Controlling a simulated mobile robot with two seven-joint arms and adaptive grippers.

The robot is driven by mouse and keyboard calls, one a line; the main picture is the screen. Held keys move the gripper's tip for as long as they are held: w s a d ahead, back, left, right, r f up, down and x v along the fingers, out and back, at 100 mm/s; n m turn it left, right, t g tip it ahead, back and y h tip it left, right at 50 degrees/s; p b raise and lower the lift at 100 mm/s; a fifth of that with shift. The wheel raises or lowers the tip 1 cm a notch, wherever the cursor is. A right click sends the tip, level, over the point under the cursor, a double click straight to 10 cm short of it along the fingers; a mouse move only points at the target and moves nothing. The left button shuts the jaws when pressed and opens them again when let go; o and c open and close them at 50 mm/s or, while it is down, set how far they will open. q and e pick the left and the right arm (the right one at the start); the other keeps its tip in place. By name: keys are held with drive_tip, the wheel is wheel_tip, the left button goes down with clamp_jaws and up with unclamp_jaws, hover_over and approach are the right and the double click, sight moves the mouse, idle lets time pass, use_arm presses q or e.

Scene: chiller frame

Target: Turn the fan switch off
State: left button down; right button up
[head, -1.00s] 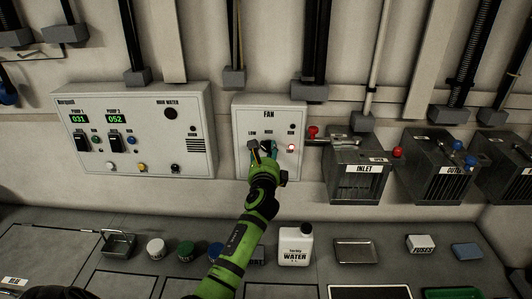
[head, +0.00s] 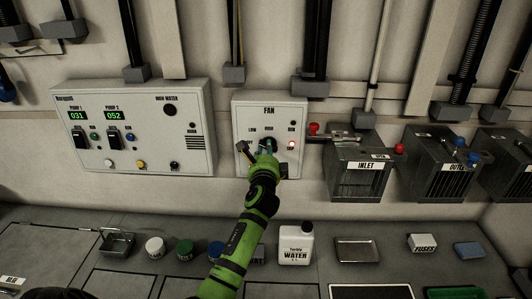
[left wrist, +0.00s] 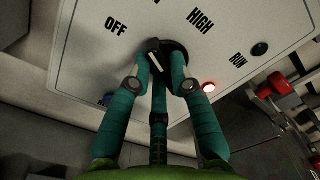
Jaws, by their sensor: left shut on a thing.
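The fan panel (head: 296,112) is a pale box on the wall with LOW and HIGH marks. In the left wrist view its OFF, LOW and HIGH marks surround the black fan switch (left wrist: 153,46). My left gripper (head: 256,148) is at the lower middle of the panel and covers much of the switch in the head view. In the left wrist view its teal fingers (left wrist: 161,58) are shut around the switch handle. The handle's exact setting is hard to read. A red lamp (head: 291,144) on the panel is lit, and the RUN lamp (left wrist: 260,49) looks dark. My right gripper is out of view.
A pump panel (head: 140,100) is on the wall at left. A red-handled valve (head: 314,128) and the metal INLET box (head: 360,185) are close at right. The bench below holds a WATER bottle (head: 295,246), a tray (head: 356,250) and several small items.

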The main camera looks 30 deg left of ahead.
use_arm(q)
drive_tip(key=n+b, duration=0.1)
drive_tip(key=n, duration=0.4)
drive_tip(key=shift+d+f+b, duration=0.1)
drive_tip(key=shift+f+b, duration=0.1)
drive_tip(key=shift+b, duration=0.2)
idle(0.4)
drive_tip(key=c, duration=1.1)
unclamp_jaws()
drive_tip(key=v, duration=1.2)
